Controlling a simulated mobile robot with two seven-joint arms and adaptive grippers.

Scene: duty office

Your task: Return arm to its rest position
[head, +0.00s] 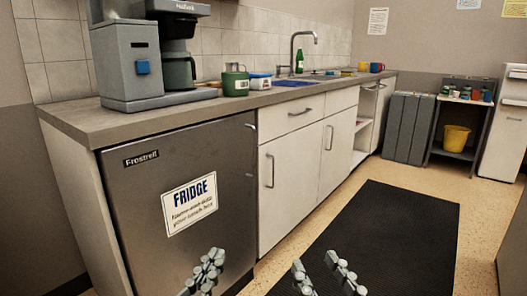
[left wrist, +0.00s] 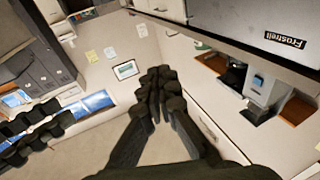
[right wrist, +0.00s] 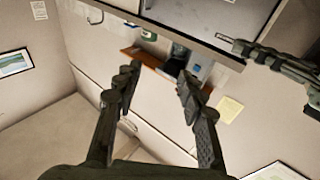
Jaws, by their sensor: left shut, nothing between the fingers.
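My left gripper (head: 208,270) is low in the head view, in front of the grey fridge (head: 160,215). Its fingers are together and empty, as the left wrist view also shows (left wrist: 160,88). My right gripper (head: 325,275) is to its right, over the near end of the dark floor mat (head: 400,230). Its fingers stand apart with nothing between them, as in the right wrist view (right wrist: 155,85). The upper links of both arms are out of the head view.
The counter (head: 80,118) carries a coffee machine (head: 130,65), a green mug (head: 235,84) and a sink with a tap. White cabinets (head: 292,165) run beside the fridge. A yellow bucket (head: 456,137) stands on a shelf at the back. The mat is clear.

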